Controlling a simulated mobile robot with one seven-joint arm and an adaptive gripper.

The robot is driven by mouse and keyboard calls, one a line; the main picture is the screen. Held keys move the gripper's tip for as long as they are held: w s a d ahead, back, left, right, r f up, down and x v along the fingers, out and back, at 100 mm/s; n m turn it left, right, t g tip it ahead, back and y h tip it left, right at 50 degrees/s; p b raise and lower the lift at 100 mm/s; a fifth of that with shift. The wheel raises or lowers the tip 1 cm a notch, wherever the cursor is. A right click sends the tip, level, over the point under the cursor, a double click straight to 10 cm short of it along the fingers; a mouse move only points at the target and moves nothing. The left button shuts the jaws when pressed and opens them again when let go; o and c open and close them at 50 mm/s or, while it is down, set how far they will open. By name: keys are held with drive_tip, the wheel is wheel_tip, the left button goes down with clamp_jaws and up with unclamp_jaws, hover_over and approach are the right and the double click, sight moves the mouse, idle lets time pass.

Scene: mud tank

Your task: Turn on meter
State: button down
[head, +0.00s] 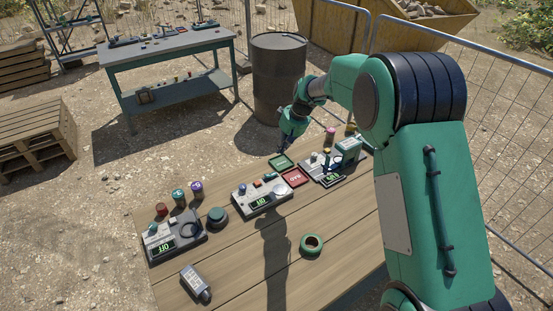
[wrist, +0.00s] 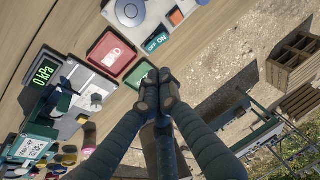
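Three grey devices with lit displays stand on the wooden table. The left one (head: 174,240) has a knob and a coiled dark lead. The middle one (head: 262,197) also shows in the wrist view (wrist: 143,11), with a round dial, an orange part and an OFF/ON label (wrist: 157,42). The right one (head: 322,168) has a display (wrist: 44,73) that seems to read 0 kPa in the wrist view. I cannot tell which is the meter. My gripper (head: 281,150) hangs near the table's far edge, its fingertips (wrist: 158,89) together and empty beside the green pad.
A green tape roll (head: 312,244), a small grey unit (head: 196,283) and coloured jars (head: 179,196) stand around. Behind are a barrel (head: 278,78) and another table (head: 165,48).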

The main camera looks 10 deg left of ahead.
drive_tip(key=b, duration=0.2)
hover_over(269, 175)
drive_tip(key=d, duration=0.2)
drive_tip(key=f, duration=1)
drive_tip(key=shift+w+a+f, duration=0.15)
drive_tip(key=shift+w+f, duration=0.1)
drive_tip(key=shift+f, duration=0.15)
drive_tip(key=shift+s+a+f, duration=0.2)
drive_tip(key=shift+f, duration=0.3)
drive_tip(key=shift+s+a+f, duration=0.15)
drive_tip(key=shift+s+f, duration=0.05)
drive_tip(key=shift+f, duration=0.25)
